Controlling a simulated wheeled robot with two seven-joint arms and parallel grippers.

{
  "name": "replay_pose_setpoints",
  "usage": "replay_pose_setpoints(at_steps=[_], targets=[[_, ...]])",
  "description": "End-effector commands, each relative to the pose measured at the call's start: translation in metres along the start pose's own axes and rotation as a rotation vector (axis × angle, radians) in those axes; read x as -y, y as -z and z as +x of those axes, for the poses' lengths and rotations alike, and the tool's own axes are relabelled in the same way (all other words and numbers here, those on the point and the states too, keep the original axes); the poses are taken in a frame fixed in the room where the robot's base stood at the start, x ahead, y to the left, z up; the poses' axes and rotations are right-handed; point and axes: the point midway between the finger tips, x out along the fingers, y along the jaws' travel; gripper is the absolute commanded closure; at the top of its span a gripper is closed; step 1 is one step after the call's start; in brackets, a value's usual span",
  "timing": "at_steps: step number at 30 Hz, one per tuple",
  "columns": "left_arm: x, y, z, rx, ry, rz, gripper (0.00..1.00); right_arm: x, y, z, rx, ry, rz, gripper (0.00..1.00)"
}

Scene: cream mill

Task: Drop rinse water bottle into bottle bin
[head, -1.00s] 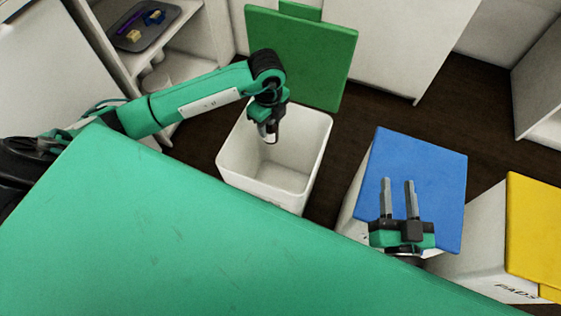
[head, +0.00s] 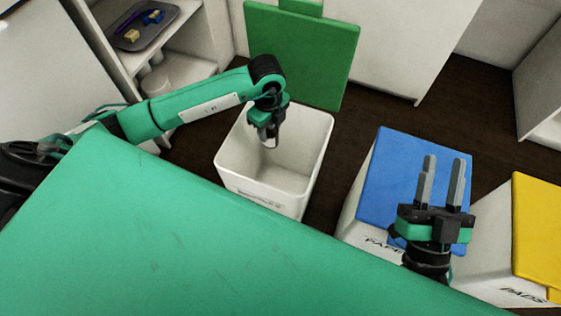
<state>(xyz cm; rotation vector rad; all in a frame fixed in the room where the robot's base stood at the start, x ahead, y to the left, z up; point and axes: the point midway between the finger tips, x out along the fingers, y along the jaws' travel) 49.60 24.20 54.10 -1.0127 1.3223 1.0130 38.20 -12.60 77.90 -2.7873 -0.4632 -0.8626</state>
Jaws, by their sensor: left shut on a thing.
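The white bin (head: 228,168) stands open on the dark floor, with its green lid (head: 300,55) raised behind it. Its front label is too small to read. My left gripper (head: 269,138) points down over the bin's opening, toward its back left. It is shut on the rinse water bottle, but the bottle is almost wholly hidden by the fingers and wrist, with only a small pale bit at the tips. My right gripper (head: 443,180) is open and empty, its two fingers apart in front of the blue lid.
A bin with a blue lid (head: 395,165) marked "PAPER" and a yellow-lidded bin (head: 535,225) marked "PADS" stand at the right, both closed. A grey tray (head: 128,42) with small items lies on a shelf at upper left. My green body top fills the lower left.

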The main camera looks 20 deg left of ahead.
Motion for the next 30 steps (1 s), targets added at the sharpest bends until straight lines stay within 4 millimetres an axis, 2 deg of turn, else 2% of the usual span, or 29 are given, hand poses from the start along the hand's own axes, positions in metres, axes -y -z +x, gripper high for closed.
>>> replay_pose_setpoints(at_steps=[3,4,7,8,16,20,26,30], targets=[[0.0,0.0,0.0,0.0,0.0,0.0,0.81,0.0,0.0,0.0,0.0,0.0,0.0,0.64],[0.0,0.0,0.0,0.0,0.0,0.0,0.56,0.0,0.0,0.0,0.0,0.0,0.0,0.64],[0.0,0.0,0.0,0.0,0.0,0.0,0.36,0.0,0.0,0.0,0.0,0.0,0.0,0.64],[0.0,0.0,0.0,0.0,0.0,0.0,0.32,0.0,0.0,0.0,0.0,0.0,0.0,0.64],[0.0,0.0,-0.001,0.0,0.0,0.0,0.32,0.0,0.0,0.0,0.001,0.0,0.0,0.64],[0.001,0.0,-0.007,0.0,0.001,0.0,0.32,0.001,-0.001,0.001,0.019,0.0,0.002,0.64],[0.001,0.0,-0.037,0.0,0.004,0.001,0.32,0.006,-0.035,-0.014,0.216,-0.005,0.03,0.64],[0.001,0.0,-0.065,0.0,0.004,0.001,0.32,0.013,-0.059,-0.031,0.376,-0.005,0.054,0.64]])
